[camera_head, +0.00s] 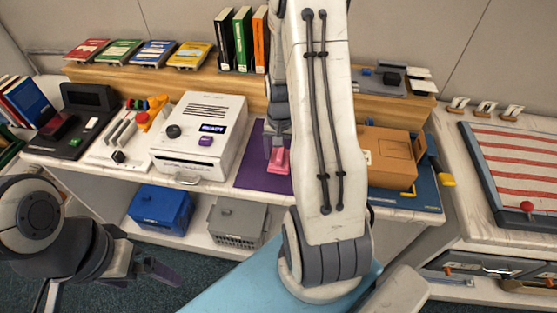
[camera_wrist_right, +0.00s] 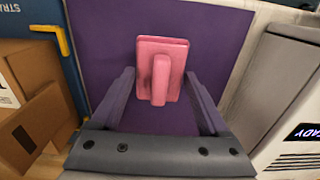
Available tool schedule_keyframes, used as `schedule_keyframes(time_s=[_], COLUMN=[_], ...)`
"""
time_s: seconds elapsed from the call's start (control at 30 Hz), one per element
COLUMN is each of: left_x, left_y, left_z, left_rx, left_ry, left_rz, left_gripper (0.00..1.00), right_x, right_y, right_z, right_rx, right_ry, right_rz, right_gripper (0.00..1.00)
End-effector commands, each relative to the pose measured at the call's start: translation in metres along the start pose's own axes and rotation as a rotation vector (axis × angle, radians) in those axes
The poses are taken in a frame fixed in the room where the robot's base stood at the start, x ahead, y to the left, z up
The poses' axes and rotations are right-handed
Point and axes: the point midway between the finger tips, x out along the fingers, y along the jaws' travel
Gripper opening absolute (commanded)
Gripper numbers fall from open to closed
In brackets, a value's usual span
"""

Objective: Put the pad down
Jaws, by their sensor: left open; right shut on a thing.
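The pink pad (camera_head: 278,161) has a raised grip bar and is over the purple mat (camera_head: 252,172) on the counter. In the right wrist view the pad (camera_wrist_right: 174,60) is flat side down above the mat (camera_wrist_right: 106,35). My right gripper (camera_wrist_right: 160,85) is shut on the pad, with one finger on each side of it. I cannot tell whether the pad touches the mat. My left gripper (camera_head: 152,275) is open and empty, low at the left, in front of the counter and away from the pad.
A white machine (camera_head: 200,135) with a lit display stands left of the mat. A brown cardboard box (camera_head: 390,158) sits on a blue mat at the right, partly behind my right arm. A blue bin (camera_head: 160,208) and a grey basket (camera_head: 236,222) are on the shelf below.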

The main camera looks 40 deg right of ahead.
Motion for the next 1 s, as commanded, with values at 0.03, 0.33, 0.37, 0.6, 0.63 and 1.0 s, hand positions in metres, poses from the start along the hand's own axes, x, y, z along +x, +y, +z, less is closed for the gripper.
schedule_keyframes(time_s=[0.03, 0.33, 0.37, 0.6, 0.63, 1.0], left_x=[-0.001, -0.001, -0.001, 0.002, 0.002, -0.003], left_y=[0.0, 0.0, 0.0, 0.0, 0.0, 0.0], left_z=[0.0, 0.0, 0.0, 0.0, 0.0, 0.0], left_rx=[0.0, 0.0, 0.0, 0.0, 0.0, 0.0], left_ry=[0.0, 0.0, 0.0, 0.0, 0.0, 0.0], left_rz=[0.0, 0.0, 0.0, 0.0, 0.0, 0.0], left_gripper=[1.0, 1.0, 1.0, 1.0, 1.0, 1.0], right_x=[0.009, 0.032, 0.032, 0.036, 0.036, 0.029], right_y=[0.001, -0.001, -0.001, -0.002, -0.002, -0.002], right_z=[0.002, 0.0, 0.0, 0.001, 0.001, 0.001], right_rx=[0.0, -0.002, -0.003, -0.004, -0.004, -0.005], right_ry=[-0.007, 0.001, 0.001, 0.0, 0.0, 0.001], right_rz=[0.002, 0.0, 0.0, 0.0, 0.0, 0.0], right_gripper=[0.24, 0.24, 0.24, 0.24, 0.83, 1.0])
